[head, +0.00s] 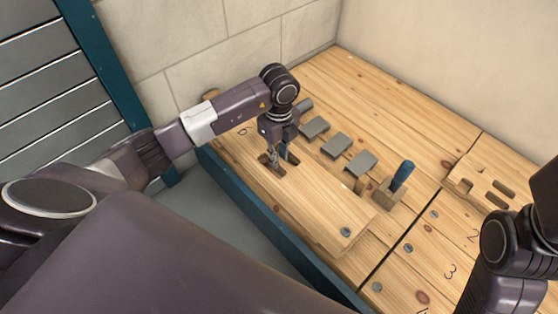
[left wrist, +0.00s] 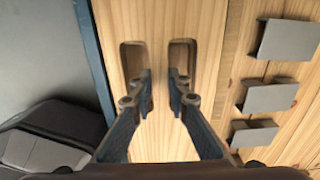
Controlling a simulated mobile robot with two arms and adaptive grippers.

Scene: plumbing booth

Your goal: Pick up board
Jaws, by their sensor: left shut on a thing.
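The board (head: 308,203) is a long pale wooden plank along the front of the wooden deck, beside the blue edge. Two slots are cut side by side in it, and the board also shows in the left wrist view (left wrist: 157,95). My left gripper (head: 277,158) points down at the slots. In the left wrist view its two fingers (left wrist: 160,88) reach into the slots and are shut on the strip of wood between them. The fingertips are partly hidden in the slots. I cannot tell whether the board is raised off the deck. My right gripper is out of view; only my right arm shows at the right edge.
Several grey plates (head: 361,163) stand in a row behind the board. Next to them is a wooden block (head: 388,194) with a blue-handled tool (head: 402,176). Another slotted wooden piece (head: 492,183) lies at right. Stone walls (head: 260,40) bound the back.

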